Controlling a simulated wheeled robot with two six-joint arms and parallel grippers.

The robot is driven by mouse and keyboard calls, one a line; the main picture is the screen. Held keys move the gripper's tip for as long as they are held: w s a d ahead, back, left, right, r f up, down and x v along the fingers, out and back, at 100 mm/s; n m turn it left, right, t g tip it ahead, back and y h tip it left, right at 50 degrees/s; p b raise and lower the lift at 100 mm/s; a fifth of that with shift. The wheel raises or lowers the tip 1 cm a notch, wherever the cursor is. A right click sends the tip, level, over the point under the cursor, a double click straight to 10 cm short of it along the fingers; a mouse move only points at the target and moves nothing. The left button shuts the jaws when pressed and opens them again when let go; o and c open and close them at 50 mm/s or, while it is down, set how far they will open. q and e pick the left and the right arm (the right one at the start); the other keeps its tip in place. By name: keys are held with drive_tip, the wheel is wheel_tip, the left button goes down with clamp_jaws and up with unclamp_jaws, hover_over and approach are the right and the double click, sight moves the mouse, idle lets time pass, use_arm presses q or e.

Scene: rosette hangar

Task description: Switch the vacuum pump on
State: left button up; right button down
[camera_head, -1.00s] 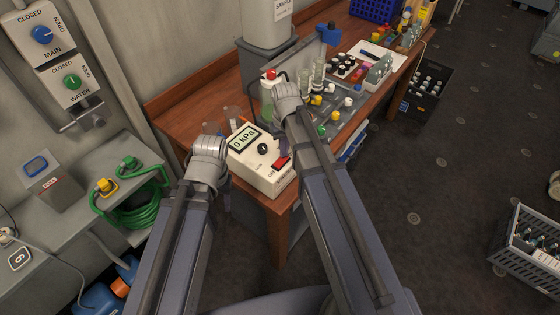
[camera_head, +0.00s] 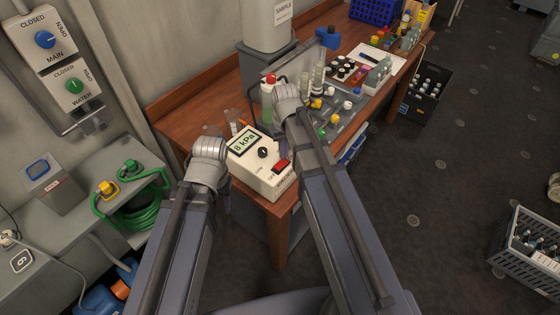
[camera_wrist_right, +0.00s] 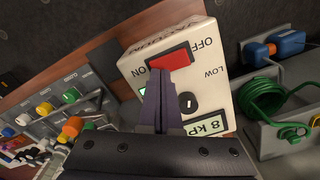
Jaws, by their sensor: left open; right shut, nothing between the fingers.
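The vacuum pump (camera_head: 262,180) is a cream box on the near end of the wooden bench. Its display (camera_head: 243,143) reads 8 kPa, and a black knob (camera_head: 262,152) sits beside it. The red rocker switch (camera_head: 281,166) also shows in the right wrist view (camera_wrist_right: 171,60), between OFF and ON. A green light (camera_wrist_right: 143,92) shows by ON. My right gripper (camera_wrist_right: 160,80) is shut and empty, its tips at the ON edge of the switch; I cannot tell whether they touch. My left gripper (camera_head: 208,150) is open beside the pump, its fingers mostly hidden.
Bottles and a grey tray (camera_head: 345,115) with coloured caps stand on the bench behind the pump. A green hose coil (camera_head: 145,208) lies on the grey counter at left. Wall valve panels (camera_head: 45,40) are at upper left. Dark floor at right is open around a grey crate (camera_head: 530,262).

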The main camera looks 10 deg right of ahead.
sight(284, 161)
wheel_tip(284, 161, up, 5)
drive_tip(key=p, duration=0.4)
drive_tip(key=shift+r, duration=0.1)
drive_tip(key=shift+n, duration=0.4)
drive_tip(key=s+a+f+b, duration=0.1)
drive_tip(key=s, duration=0.1)
drive_tip(key=s+a+f+b, duration=0.1)
drive_tip(key=a, duration=0.1)
drive_tip(key=s+a+f+b, duration=0.1)
drive_tip(key=s+a, duration=0.1)
drive_tip(key=shift+s+f, duration=0.3)
drive_tip(key=shift+f, duration=0.1)
drive_tip(key=s+a+f+n+h+b, duration=0.1)
drive_tip(key=s+a+f+b, duration=0.2)
drive_tip(key=s, duration=0.5)
drive_tip(key=shift+s+a+f+b, duration=0.25)
drive_tip(key=shift+s+a+b, duration=0.15)
drive_tip(key=shift+a, duration=0.85)
drive_tip(key=c, duration=1.6)
unclamp_jaws()
